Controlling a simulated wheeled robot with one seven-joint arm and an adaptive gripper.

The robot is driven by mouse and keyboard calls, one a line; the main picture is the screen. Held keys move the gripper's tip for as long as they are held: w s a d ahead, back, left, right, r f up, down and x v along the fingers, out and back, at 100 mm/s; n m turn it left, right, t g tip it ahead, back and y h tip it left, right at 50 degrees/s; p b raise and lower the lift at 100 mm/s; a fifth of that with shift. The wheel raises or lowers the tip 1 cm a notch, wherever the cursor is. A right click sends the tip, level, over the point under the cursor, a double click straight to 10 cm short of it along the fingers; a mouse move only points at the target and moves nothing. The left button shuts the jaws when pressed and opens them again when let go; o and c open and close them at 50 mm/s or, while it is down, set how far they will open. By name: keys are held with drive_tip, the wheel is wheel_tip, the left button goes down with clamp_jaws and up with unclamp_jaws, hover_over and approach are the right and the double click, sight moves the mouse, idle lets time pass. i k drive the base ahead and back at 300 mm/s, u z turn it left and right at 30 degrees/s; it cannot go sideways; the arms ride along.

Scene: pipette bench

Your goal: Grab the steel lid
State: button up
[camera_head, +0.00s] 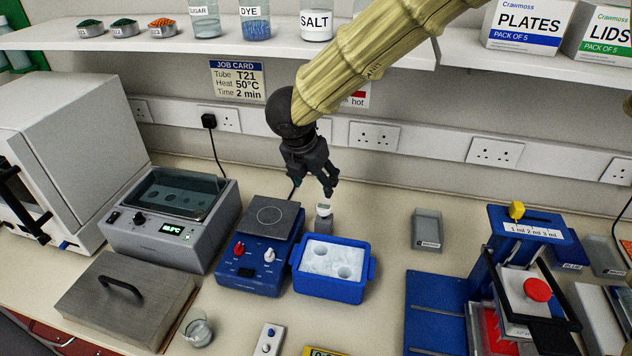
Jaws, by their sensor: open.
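The steel lid (148,308) is a flat, square, grey metal piece with a black bar handle (121,287) on top. It rests on the bench at the lower left, in front of the water bath. My gripper (328,188) is black, open and empty. It hangs in the air near the middle, well to the right of the lid and apart from it, with fingers pointing down. Nothing hides the lid.
The water bath (176,238) stands behind the lid. A glass beaker (197,329) stands close to the lid's right. A shelf (150,38) with jars runs above.

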sight(136, 302)
drive_tip(key=k, duration=1.5)
